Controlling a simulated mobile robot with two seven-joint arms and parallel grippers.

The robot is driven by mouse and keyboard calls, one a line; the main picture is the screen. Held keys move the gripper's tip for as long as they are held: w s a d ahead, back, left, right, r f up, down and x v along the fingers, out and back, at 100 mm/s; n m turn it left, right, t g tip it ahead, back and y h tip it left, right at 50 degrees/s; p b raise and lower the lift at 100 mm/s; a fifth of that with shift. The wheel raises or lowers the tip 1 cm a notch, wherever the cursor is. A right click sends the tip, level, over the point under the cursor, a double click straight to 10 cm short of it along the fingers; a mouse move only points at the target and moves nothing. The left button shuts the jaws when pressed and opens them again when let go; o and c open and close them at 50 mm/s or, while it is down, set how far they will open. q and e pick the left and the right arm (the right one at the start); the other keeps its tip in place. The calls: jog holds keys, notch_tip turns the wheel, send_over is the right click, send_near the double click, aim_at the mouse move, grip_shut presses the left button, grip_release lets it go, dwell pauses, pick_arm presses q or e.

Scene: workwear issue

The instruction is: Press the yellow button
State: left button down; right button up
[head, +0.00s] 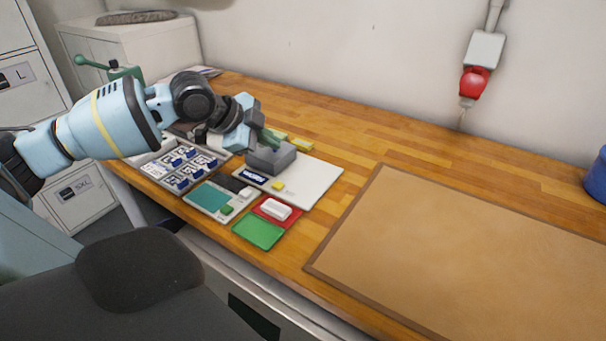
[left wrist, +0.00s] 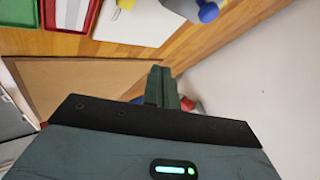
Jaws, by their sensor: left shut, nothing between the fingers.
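A small yellow block-like piece (head: 278,186), which looks like the yellow button, sits on a white plate (head: 315,183) on the bench. My left gripper (head: 270,138) is shut and empty. It appears above and behind a grey block (head: 270,159) on the plate; whether they touch cannot be told. Its dark green fingers (left wrist: 161,88) are together in the left wrist view. My right gripper is in neither view.
Red (head: 276,210) and green (head: 259,232) trays, a teal pad (head: 208,196) and a rack of blue-and-white pieces (head: 182,166) lie nearby. Other yellow pieces (head: 302,145) lie behind the grey block. A brown mat (head: 470,250) lies to the right, bare. A red-and-grey device (head: 474,80) hangs at the wall.

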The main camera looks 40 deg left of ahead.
pick_arm(q)
jog(key=b, duration=0.2)
send_over(273, 186)
notch_tip(273, 186, down, 7)
jog(key=shift+r, duration=0.2)
jog(key=shift+f, duration=1)
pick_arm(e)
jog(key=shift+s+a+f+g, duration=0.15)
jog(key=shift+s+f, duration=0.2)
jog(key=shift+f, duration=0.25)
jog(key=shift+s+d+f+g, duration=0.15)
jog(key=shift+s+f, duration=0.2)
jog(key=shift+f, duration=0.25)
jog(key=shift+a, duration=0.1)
pick_arm(q)
jog(key=shift+f, duration=0.15)
dwell(0.3)
jog(key=shift+f, duration=0.3)
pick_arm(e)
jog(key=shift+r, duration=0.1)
